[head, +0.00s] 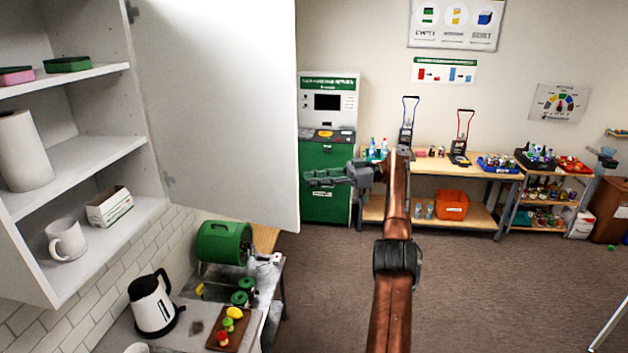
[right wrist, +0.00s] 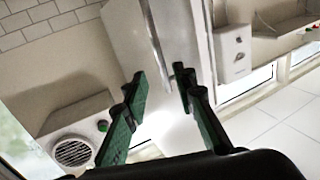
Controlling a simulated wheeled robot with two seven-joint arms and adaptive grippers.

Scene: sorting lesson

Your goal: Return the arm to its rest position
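My right arm (head: 397,230), copper-brown with a black joint, reaches up through the middle of the head view. My left gripper is in neither view.
A white cabinet door (head: 225,100) stands open left of the gripper. Shelves (head: 75,165) hold a mug and sponges. Below, a counter bears a kettle (head: 153,303) and a green drum (head: 222,242). A green machine (head: 330,150) and workbench (head: 470,170) stand behind.

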